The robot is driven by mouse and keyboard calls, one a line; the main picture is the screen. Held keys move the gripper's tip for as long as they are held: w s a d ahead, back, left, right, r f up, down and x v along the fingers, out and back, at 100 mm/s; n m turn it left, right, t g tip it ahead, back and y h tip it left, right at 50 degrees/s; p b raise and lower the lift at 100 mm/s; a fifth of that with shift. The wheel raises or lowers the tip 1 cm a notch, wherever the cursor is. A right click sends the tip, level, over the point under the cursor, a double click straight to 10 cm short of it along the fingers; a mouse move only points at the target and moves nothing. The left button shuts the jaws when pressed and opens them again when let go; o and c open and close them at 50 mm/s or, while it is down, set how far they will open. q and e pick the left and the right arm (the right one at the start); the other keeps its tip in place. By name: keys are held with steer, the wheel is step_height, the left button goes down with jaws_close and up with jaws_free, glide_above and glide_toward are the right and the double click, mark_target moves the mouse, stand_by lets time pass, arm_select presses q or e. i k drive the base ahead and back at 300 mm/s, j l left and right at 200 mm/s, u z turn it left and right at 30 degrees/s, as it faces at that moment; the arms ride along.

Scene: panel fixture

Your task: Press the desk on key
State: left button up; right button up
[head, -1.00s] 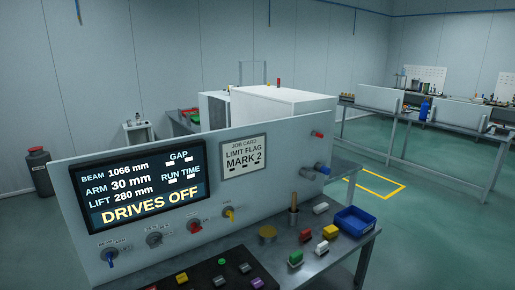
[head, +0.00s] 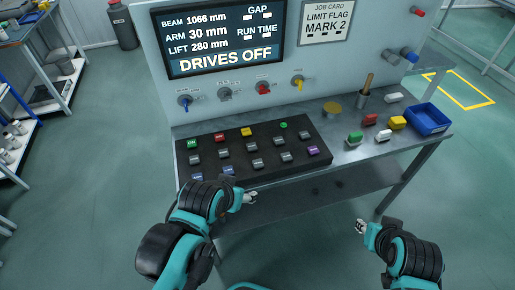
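A black key desk (head: 232,172) lies on the metal bench below the panel. It bears several keys in rows. A green key (head: 192,143) with small pale lettering, perhaps ON, sits at its back left corner, beside a red key (head: 219,137) and a yellow key (head: 246,132). The panel display (head: 222,37) reads DRIVES OFF. My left gripper (head: 251,196) is near the desk's front edge, apart from the green key, to its lower right. My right gripper (head: 360,226) is in front of the bench, at the lower right. Both look empty; their fingers are too small to judge.
A small round green piece (head: 283,125) sits at the desk's back right. Several knobs line the panel's lower part. On the bench's right are coloured blocks, a yellow disc (head: 332,107), a cup with a wooden handle (head: 364,95) and a blue bin (head: 428,120).

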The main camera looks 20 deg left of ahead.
mark_target(192, 143)
steer(key=u, duration=1.3)
